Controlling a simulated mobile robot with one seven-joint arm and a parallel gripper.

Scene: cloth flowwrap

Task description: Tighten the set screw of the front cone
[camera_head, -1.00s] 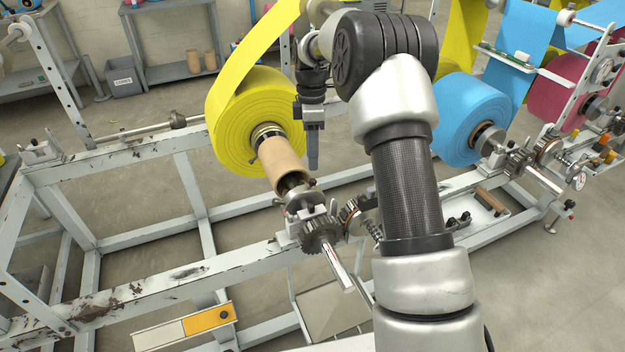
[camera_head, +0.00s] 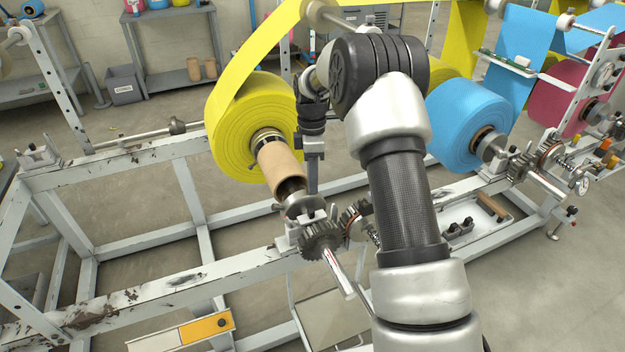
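The front cone (camera_head: 303,205) is a grey metal collar on the shaft, at the near end of the cardboard core (camera_head: 282,168) of the yellow roll (camera_head: 240,140). My gripper (camera_head: 313,188) points straight down, with its fingertips just above and to the right of the cone. I cannot tell whether the fingertips touch it. The set screw is too small or hidden behind the fingers to make out. The fingers show edge-on as one dark bar, so their opening cannot be read.
A dark gear (camera_head: 320,241) and the shaft end (camera_head: 340,275) stand in front of the cone, on the grey frame rail (camera_head: 150,298). My arm covers the area to the right. A blue roll (camera_head: 468,122) stands further right. The frame's left bay is open.

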